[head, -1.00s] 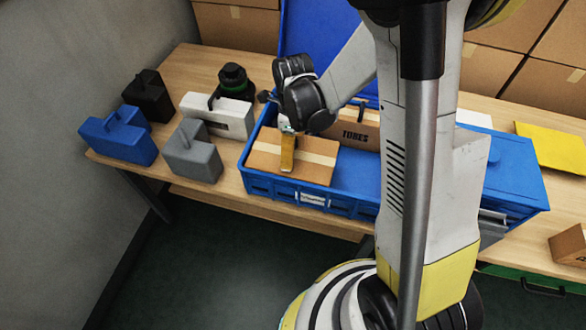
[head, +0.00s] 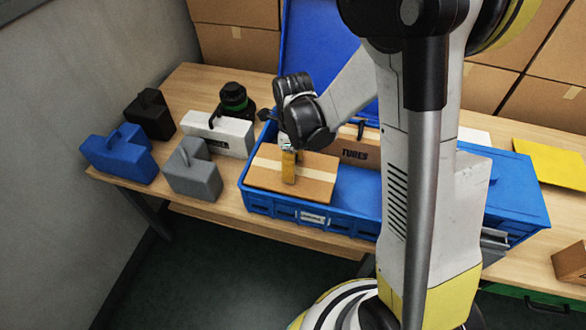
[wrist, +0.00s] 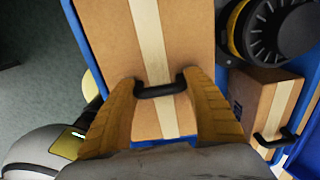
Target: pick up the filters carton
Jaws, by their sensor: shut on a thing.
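A brown carton with a pale tape strip, the filters carton (head: 312,187), is at the left end of the blue crate (head: 262,206). No label on it is readable. In the wrist view the carton (wrist: 190,45) shows from above with a black handle (wrist: 160,88) on its top. My gripper (head: 289,176) is over the carton, its yellow fingers pointing down. In the wrist view my gripper (wrist: 165,92) has a finger at each end of the handle and is shut on it. I cannot tell whether the carton is clear of the crate floor.
A TUBES carton (head: 356,156) stands behind in the crate. The crate's upright blue lid (head: 308,45) is behind.

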